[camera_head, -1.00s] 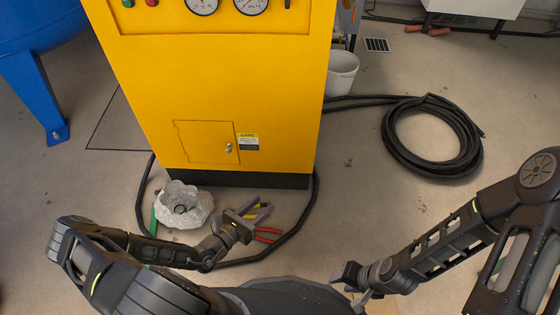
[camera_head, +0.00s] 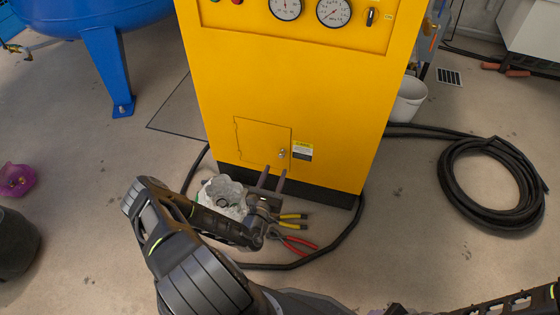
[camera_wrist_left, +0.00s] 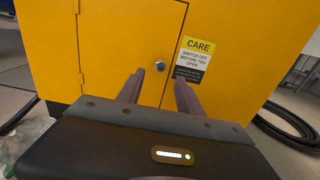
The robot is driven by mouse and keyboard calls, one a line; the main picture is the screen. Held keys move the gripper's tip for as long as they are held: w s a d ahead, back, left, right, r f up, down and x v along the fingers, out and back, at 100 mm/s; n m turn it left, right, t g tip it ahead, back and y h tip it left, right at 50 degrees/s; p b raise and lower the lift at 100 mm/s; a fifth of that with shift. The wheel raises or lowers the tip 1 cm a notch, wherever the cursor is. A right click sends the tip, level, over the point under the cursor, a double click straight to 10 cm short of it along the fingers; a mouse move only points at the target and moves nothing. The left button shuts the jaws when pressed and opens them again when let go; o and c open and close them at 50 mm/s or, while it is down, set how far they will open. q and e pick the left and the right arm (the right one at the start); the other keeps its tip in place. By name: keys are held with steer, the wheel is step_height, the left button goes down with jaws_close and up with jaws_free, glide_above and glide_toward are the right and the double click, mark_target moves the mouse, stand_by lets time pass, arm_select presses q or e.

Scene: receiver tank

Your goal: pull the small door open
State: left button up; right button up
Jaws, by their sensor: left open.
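The small door (camera_head: 260,142) is a yellow panel low on the front of the yellow cabinet (camera_head: 290,80). It looks shut, flush with the front. Its small silver knob (camera_head: 282,153) sits near its right edge, and the knob also shows in the left wrist view (camera_wrist_left: 160,66). My left gripper (camera_head: 274,172) is open and points at the cabinet just below the knob. In the left wrist view its fingers (camera_wrist_left: 159,79) stand to either side below the knob, with nothing between them. Only a bit of my right gripper (camera_head: 386,311) shows at the bottom edge.
A yellow and black care label (camera_head: 302,151) is right of the door. A crumpled whitish bag (camera_head: 222,195) and yellow- and red-handled tools (camera_head: 294,216) lie below it. A black hose coil (camera_head: 490,185) lies at right, a white bucket (camera_head: 408,100) behind the cabinet.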

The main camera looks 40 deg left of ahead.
mark_target(281, 157)
arm_select(q)
steer(key=b+x, duration=0.1)
steer(key=x, duration=0.4)
steer(key=shift+w+b, duration=0.1)
steer(key=shift+b, duration=0.25)
steer(key=shift+w+a, duration=0.25)
steer(key=shift+w, duration=0.3)
jaws_close()
stand_by(0.6)
